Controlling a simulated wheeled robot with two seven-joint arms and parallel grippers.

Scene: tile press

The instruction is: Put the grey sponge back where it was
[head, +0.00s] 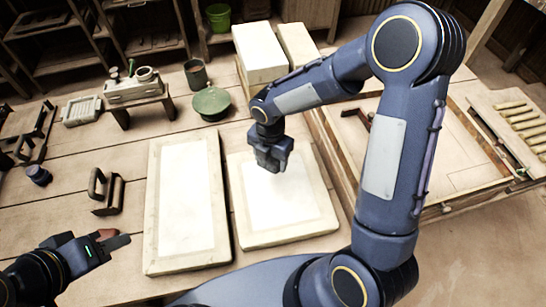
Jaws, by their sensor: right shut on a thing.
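My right gripper (271,158) points down over the right pale board (265,229), near its upper middle. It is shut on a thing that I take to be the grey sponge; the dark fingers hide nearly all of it. I cannot tell whether it touches the board. My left gripper (112,243) is low at the left, above the table to the left of the left pale board (160,255). Whether its fingers are apart is not clear. A small reddish-brown thing (105,234) shows beside its fingers; I cannot tell whether they touch.
A dark handled tool (108,195) and a small dark blue pot (38,175) stand left of the boards. A wooden frame (330,165) lies right.

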